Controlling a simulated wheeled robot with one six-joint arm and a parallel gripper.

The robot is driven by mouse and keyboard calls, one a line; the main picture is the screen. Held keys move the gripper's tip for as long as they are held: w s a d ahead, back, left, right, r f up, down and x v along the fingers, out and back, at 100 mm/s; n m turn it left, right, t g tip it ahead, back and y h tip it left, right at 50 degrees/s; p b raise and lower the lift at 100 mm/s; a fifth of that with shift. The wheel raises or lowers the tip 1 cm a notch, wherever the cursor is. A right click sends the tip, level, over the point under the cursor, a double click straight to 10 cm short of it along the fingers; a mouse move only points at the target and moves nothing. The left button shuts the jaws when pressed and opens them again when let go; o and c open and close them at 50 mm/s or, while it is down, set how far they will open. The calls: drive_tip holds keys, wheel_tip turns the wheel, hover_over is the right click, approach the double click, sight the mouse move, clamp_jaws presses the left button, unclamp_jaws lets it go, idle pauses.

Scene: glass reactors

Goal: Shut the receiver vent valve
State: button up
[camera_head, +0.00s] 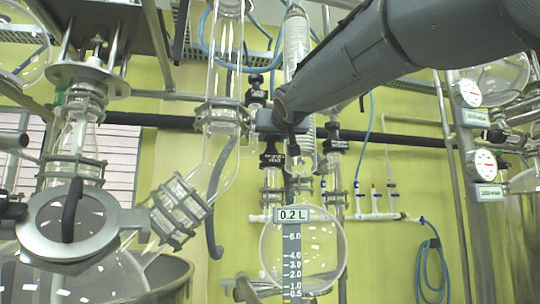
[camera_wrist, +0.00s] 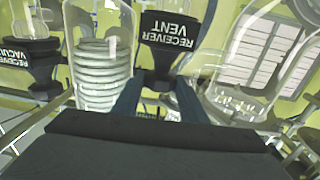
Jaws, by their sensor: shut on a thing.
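The receiver vent valve (camera_wrist: 170,35) is a black valve whose label reads RECEIVER VENT, upside down in the wrist view. My gripper (camera_wrist: 158,100) has its two dark fingers on either side of the valve's narrow part, shut on it. I cannot tell the handle's angle.
The similar receiver vacuum valve (camera_wrist: 28,50) is close by; it also shows in the head view (camera_head: 335,143). A coiled glass condenser (camera_wrist: 103,75) stands between them. The round 0.2 L receiver flask (camera_head: 325,255) hangs below. Glass pipework (camera_head: 222,150) crowds the left side.

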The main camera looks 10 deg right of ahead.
drive_tip(key=shift+a+f+m+g+h+b, duration=0.35)
drive_tip(key=shift+f+h+b, duration=0.35)
drive_tip(key=shift+b, duration=3)
drive_tip(key=m+h+b, duration=0.1)
drive_tip(key=h+b, duration=0.1)
drive_tip(key=b, duration=0.3)
drive_tip(key=shift+s+a+r+m, duration=0.1)
drive_tip(key=shift+a+m, duration=0.05)
drive_tip(key=shift+m, duration=0.2)
drive_tip(key=shift+a+m+g+h+b, duration=0.15)
drive_tip(key=shift+m+g+h+b, duration=0.3)
drive_tip(key=shift+h+b, duration=0.3)
drive_tip(key=shift+a+r+m+g+h, duration=0.15)
drive_tip(key=shift+m+g+h, duration=0.25)
drive_tip(key=shift+m+h, duration=0.5)
drive_tip(key=shift+a+r+m+g+h+p, duration=0.1)
drive_tip(key=shift+m+g+h+p, duration=0.45)
drive_tip(key=shift+h, duration=0.55)
drive_tip(key=shift+a+r+m+g+h+p, duration=0.1)
drive_tip(key=shift+m+g+h+p, duration=0.1)
drive_tip(key=shift+m+g+h, duration=0.7)
drive_tip(key=shift+h, duration=0.45)
drive_tip(key=o, duration=0.8)
